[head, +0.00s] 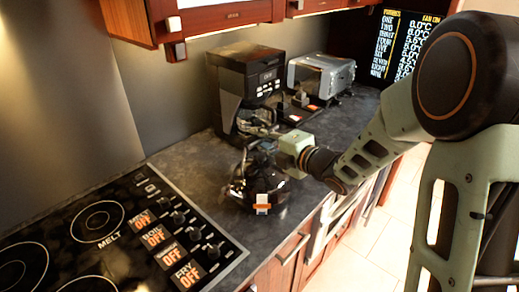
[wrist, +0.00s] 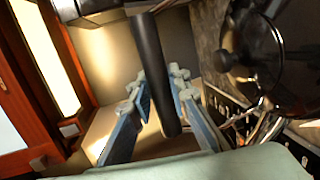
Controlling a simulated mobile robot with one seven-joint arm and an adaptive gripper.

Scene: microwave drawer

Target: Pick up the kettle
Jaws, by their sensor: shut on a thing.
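The kettle (head: 250,190) is dark and glossy and is on the counter beside the stove in the head view. In the wrist view its dark body and lid (wrist: 275,55) are at the right, partly cut off by the frame. My gripper (head: 268,146) reaches in from the right at the top of the kettle. In the wrist view my gripper (wrist: 160,90) has its fingers on both sides of a black handle bar (wrist: 150,45), shut on it. Whether the kettle's base touches the counter is hard to tell.
A black coffee maker (head: 247,85) stands behind the kettle, with a silver toaster (head: 322,75) to its right. A black stovetop (head: 110,235) with knobs lies at the left. Wooden cabinets (head: 215,18) hang above. Open dark counter (head: 195,165) shows left of the kettle.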

